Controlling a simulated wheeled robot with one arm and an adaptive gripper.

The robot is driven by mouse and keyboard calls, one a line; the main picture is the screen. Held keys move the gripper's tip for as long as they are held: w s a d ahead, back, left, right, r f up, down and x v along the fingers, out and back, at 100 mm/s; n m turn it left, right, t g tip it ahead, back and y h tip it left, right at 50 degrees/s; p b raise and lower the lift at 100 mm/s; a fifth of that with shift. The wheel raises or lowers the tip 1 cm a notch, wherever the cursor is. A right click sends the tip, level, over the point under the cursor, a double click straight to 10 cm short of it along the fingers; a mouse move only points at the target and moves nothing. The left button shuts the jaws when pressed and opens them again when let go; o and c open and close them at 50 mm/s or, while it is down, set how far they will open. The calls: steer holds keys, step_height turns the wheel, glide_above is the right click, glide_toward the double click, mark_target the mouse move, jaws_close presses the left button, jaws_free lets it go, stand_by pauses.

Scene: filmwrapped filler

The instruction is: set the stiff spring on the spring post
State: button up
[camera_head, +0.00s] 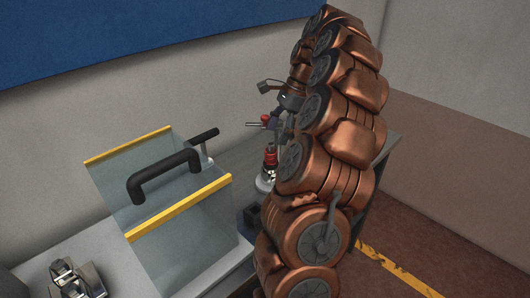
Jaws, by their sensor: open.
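My gripper (274,127) is at the end of my copper-coloured arm, beyond the transparent guard; its jaws are small in view and open. Below it, a small red part (270,157) stands upright above a pale round base (265,181). It looks like a spring or a post with something on it, but is too small to tell which. The gripper is above this part, apart from it as far as I can see. My arm hides much of the bench to the right, and I cannot clearly tell the stiff spring from the spring post.
A transparent guard with yellow edges (181,207) and a thick black handle (163,174) stands left of my arm. A metal fixture (76,279) sits at the lower left. A dark block (252,215) lies near the arm. A grey wall with a blue panel (130,40) is behind.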

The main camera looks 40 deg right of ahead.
mark_target(271, 151)
steer(key=shift+x, duration=1.05)
steer(key=shift+d+p+x, duration=0.2)
steer(key=shift+p+x, duration=0.45)
steer(key=shift+x, duration=0.6)
steer(key=shift+d+p+x, duration=0.25)
steer(key=shift+p+x, duration=0.4)
steer(key=shift+x, duration=0.65)
steer(key=shift+s+f, duration=0.1)
steer(key=shift+f, duration=0.1)
steer(key=shift+c, duration=0.2)
steer(key=c, duration=1.2)
